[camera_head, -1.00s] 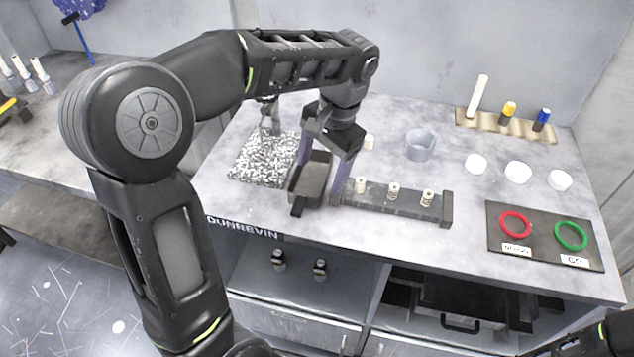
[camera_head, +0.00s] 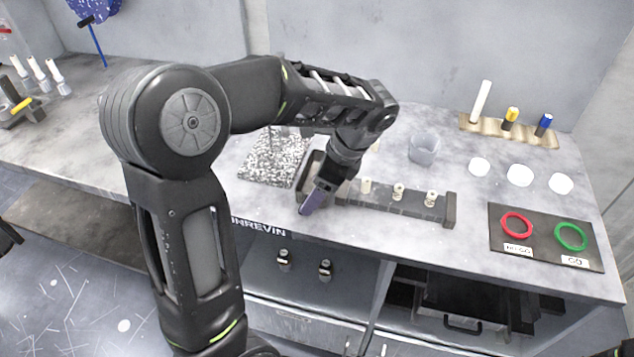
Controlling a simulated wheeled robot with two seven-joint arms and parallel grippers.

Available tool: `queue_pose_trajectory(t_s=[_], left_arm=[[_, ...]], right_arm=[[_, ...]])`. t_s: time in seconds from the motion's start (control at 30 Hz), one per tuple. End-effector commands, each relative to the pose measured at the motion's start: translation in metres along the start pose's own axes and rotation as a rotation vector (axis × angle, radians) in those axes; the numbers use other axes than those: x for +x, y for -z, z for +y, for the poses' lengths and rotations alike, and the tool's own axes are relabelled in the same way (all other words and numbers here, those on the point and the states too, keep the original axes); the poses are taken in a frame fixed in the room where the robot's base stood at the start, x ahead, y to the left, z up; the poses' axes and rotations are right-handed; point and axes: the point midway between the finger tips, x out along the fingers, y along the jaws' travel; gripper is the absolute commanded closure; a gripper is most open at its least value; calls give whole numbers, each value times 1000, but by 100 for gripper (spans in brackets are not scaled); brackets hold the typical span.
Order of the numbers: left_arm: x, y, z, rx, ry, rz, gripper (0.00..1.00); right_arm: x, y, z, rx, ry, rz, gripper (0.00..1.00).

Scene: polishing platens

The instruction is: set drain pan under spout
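The drain pan appears to be the small dark rectangular tray (camera_head: 312,165) on the bench, between the speckled mat and the rail of small fittings. It is partly hidden behind my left gripper (camera_head: 311,203), which points down at the pan's front part. One purple-grey finger shows side-on. The other finger is hidden, so I cannot tell whether the gripper is open or holds the pan. The spout is hidden or nearly hidden behind my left arm, around the speckled mat (camera_head: 268,160).
A dark rail (camera_head: 415,205) with several small fittings lies right of the pan. A grey cup (camera_head: 423,149) and white discs (camera_head: 519,175) stand behind it. A black board (camera_head: 545,238) with red and green rings lies at right. The bench's front edge is close to the gripper.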

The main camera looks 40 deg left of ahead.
Motion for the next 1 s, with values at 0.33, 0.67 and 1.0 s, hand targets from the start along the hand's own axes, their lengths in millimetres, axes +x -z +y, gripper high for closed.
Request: queue_pose_trajectory(t_s=[0.33,0.67,1.0], left_arm=[[6,0,0,0,1,0,26],[41,0,3,0,-4,-1,26],[58,1,2,-1,0,1,26]], right_arm=[[-1,0,0,0,-1,-1,64],[-11,-2,-3,3,-4,-4,64],[-12,-2,-3,3,-5,-4,64]])
